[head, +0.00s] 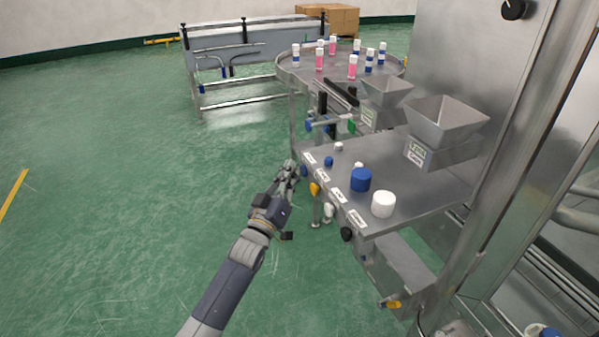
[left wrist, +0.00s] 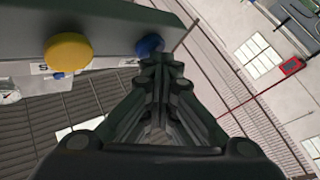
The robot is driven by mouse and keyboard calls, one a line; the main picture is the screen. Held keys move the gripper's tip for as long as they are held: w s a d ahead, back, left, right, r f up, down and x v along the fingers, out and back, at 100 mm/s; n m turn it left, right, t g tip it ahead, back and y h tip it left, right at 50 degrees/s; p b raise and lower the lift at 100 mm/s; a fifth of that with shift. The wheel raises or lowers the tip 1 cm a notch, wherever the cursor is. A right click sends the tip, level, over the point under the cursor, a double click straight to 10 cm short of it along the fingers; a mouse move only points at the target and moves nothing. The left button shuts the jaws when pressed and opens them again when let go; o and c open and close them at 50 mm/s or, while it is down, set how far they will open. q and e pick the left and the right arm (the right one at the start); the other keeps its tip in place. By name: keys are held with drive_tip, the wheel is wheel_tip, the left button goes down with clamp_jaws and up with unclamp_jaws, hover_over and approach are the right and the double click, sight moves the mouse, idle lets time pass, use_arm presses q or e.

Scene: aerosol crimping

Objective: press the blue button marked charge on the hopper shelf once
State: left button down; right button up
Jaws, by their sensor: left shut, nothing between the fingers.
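A blue button (head: 304,171) sits on the front edge of the hopper shelf (head: 425,190), at its far end. My left gripper (head: 290,167) is just left of it, shut and empty. In the left wrist view the blue button (left wrist: 149,45) shows right at the closed fingertips (left wrist: 162,62), which overlap its lower edge. I cannot tell whether they touch it. The button's label is too small to read for certain. A yellow button (left wrist: 68,51) is to its left there, and it is nearer along the edge in the head view (head: 314,189). My right gripper is not in view.
Further along the edge are a white button (head: 328,210) and a black knob (head: 347,234). Blue and white caps (head: 361,179) and two hoppers (head: 447,122) stand on the shelf. A round table (head: 298,68) with bottles is behind. The floor to the left is clear.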

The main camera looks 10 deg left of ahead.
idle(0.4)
use_arm(q)
drive_tip(key=shift+s+a+p, duration=0.4)
drive_tip(key=shift+s+a, duration=0.15)
drive_tip(key=shift+a, duration=0.2)
drive_tip(key=shift+s+a+p, duration=0.45)
drive_tip(key=shift+s+a, duration=0.25)
drive_tip(key=shift+a, duration=0.35)
drive_tip(key=shift+s+a+p, duration=0.4)
drive_tip(key=shift+s+a, duration=0.3)
drive_tip(key=shift+a, duration=0.35)
